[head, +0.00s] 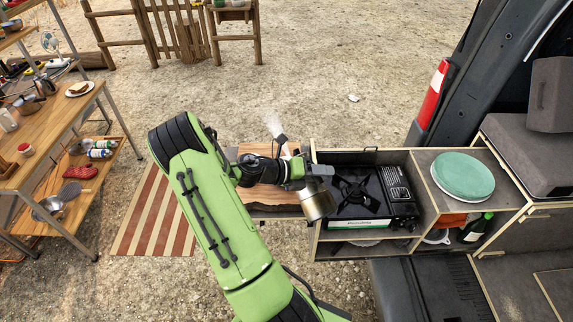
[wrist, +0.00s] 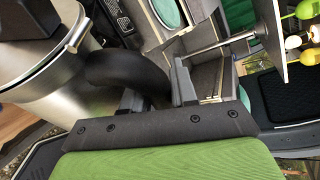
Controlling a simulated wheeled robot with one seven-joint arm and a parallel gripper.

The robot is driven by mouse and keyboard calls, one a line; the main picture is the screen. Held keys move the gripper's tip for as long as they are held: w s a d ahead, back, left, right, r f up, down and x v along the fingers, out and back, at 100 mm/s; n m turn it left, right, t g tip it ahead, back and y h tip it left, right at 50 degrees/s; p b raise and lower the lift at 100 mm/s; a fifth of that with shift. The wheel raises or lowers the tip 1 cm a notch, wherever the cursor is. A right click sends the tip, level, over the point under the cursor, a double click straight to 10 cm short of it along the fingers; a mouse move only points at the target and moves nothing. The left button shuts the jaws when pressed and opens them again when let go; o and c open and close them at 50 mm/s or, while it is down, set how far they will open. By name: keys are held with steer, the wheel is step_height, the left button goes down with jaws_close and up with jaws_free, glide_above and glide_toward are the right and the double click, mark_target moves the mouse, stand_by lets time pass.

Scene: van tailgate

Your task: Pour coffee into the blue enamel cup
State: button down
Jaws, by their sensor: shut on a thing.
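My gripper (head: 298,172) is shut on the black handle (wrist: 130,75) of a silver metal pot, which I take to be the coffee pot (head: 318,204). In the head view the pot hangs at the gripper's right, at the left edge of the stove unit, and looks slightly tilted. In the wrist view the pot's steel body (wrist: 35,105) fills the left side, with the handle running between the fingers. I see no blue enamel cup in either view; my arm covers part of the wooden surface. No coffee stream shows.
A black camping stove (head: 362,196) sits in the tailgate unit right of the pot. A wooden board (head: 258,170) lies partly behind my gripper. A green round lid or plate (head: 463,176) rests farther right. A cluttered wooden table (head: 50,125) stands at left.

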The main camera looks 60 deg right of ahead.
steer(key=shift+w+d+r+n+g, duration=0.15)
steer(key=shift+w+d+n+g, duration=0.15)
steer(key=shift+n, duration=0.2)
steer(key=shift+w+d+r, duration=0.1)
steer(key=shift+w+r, duration=0.15)
steer(key=shift+r, duration=0.2)
steer(key=shift+s+d+f+n, duration=0.1)
steer(key=shift+f+n, duration=0.05)
steer(key=shift+n, duration=0.15)
